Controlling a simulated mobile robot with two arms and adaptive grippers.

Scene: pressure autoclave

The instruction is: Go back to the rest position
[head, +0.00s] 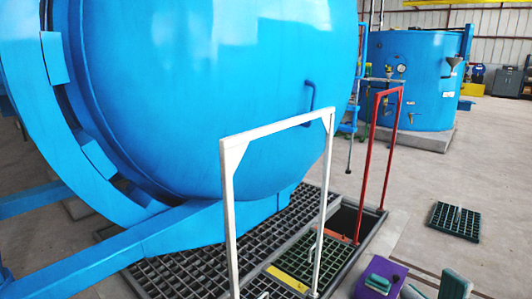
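A big rounded blue autoclave door (200,90) fills the left and middle of the head view, with a small blue handle (312,97) on its right side. My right gripper (416,284) is at the bottom edge, right of the middle; only some green, purple and grey parts show and the rest is cut off by the frame. I cannot tell whether it is open or shut, and no held thing shows. It appears apart from the door and the rails. My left gripper is not in view.
A white rail frame (228,200) and a red rail frame (392,140) stand upright by the floor grating (190,270). A dark opening (345,221) lies between them. A loose grate panel (455,221) lies at right.

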